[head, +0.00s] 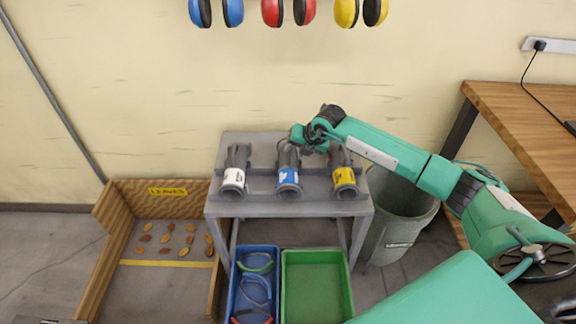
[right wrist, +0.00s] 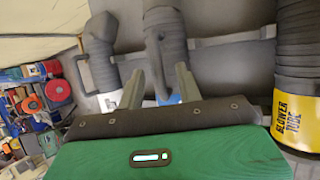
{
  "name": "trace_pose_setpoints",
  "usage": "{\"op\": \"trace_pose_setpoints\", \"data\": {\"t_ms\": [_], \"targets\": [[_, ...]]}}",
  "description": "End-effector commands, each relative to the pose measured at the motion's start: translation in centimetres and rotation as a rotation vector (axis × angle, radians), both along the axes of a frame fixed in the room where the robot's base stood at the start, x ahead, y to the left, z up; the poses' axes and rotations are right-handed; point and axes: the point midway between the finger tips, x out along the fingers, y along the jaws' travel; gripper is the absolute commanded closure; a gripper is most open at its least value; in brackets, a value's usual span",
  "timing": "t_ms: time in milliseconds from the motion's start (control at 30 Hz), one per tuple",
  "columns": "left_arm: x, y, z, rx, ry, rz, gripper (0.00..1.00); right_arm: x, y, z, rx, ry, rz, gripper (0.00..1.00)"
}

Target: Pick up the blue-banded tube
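The blue-banded tube (head: 289,176) lies on the grey bench, between a white-banded tube (head: 233,176) and a yellow-banded tube (head: 344,178). Each has a dark ribbed hose part behind its band. My right gripper (head: 297,138) is at the rear part of the blue-banded tube and partly hides it. In the right wrist view, the two fingers (right wrist: 160,78) stand apart, one on each side of the blue-banded tube (right wrist: 165,35). I cannot tell whether they touch it. Its band is mostly hidden behind the gripper body. My left gripper is not in view.
Below the bench (head: 222,208) stand a blue bin (head: 238,290) with loose bands and an empty green bin (head: 315,290). A grey waste bin (head: 400,215) and a wooden table (head: 510,100) are at right.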

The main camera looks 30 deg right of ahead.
Motion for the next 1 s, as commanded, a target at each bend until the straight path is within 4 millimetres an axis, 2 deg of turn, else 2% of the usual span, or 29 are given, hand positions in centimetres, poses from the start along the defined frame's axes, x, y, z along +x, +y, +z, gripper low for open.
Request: {"op": "trace_pose_setpoints", "data": {"t_ms": [200,433,467,633,1000], "targets": [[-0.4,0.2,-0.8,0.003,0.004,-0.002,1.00,1.2,0.5,-1.7,-0.001,-0.001,0.000,0.65],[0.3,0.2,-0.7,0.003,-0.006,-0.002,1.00,1.3,0.5,-1.9,0.000,-0.002,0.001,0.65],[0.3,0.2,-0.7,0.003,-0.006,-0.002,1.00,1.3,0.5,-1.9,0.000,-0.002,0.001,0.67],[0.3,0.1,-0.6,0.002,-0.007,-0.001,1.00,1.3,0.5,-1.9,-0.001,-0.001,0.000,1.00],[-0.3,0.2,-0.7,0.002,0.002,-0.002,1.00,1.3,0.5,-1.8,0.000,-0.002,0.001,1.00]]}}
